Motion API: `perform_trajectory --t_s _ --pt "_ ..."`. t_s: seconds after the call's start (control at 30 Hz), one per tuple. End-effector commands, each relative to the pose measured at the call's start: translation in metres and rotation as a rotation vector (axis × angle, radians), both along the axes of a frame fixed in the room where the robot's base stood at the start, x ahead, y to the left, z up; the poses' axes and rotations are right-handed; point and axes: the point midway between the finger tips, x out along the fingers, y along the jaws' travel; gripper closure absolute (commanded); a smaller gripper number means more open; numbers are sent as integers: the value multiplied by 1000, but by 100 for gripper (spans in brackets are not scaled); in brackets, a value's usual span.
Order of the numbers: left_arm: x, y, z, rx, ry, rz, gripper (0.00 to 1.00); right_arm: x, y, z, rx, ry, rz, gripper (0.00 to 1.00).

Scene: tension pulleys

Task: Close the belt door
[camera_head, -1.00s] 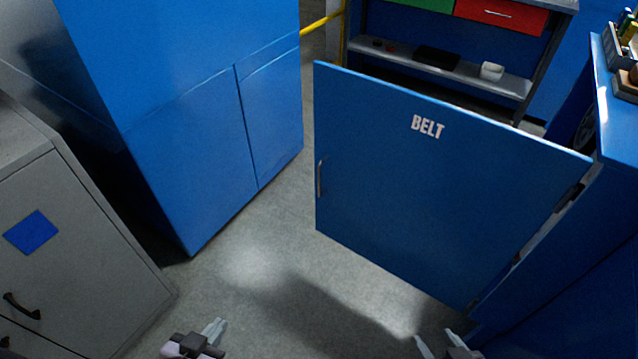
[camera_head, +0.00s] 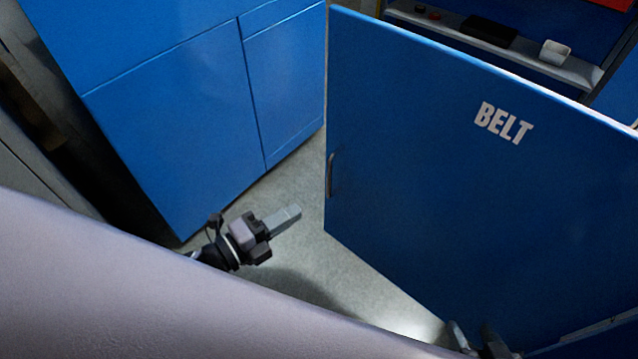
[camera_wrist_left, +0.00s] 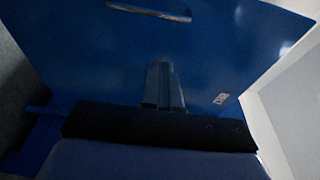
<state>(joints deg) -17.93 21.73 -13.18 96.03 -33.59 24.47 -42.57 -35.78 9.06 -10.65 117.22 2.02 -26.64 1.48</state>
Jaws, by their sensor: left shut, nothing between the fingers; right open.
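The belt door (camera_head: 430,190) is a blue panel with white BELT lettering, standing swung open in the head view. Its thin handle (camera_head: 331,175) is near the free left edge. My left gripper (camera_head: 297,212) is shut and empty, left of that edge and apart from it in the head view. In the left wrist view its closed fingers (camera_wrist_left: 163,85) point toward a blue surface, with a bar handle (camera_wrist_left: 148,11) at the top. My right gripper (camera_head: 475,338) is open and empty in front of the door's lower part. The door's hinge side is out of view.
A tall blue cabinet (camera_head: 180,120) stands at the left, with grey floor (camera_head: 310,260) between it and the door. A shelf (camera_head: 500,50) with a black tray and a white cup is behind the door. My pale arm link covers the lower left.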

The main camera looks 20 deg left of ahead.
Motion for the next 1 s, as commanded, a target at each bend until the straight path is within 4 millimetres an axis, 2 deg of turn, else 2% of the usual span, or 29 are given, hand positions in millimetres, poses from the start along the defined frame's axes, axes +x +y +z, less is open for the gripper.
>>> perform_trajectory --t_s 0.37,0.5,0.7,1.0 --pt "58 -38 0 -4 0 1 100 -9 0 -8 3 20 -3 45" --pt "77 -34 -1 0 0 3 100 -8 1 -10 4 19 -5 45" --pt "93 -31 -1 -2 2 2 100 -6 1 -11 6 15 -6 45" --pt "97 -30 -1 -3 3 2 100 -4 1 -9 5 10 -7 45"
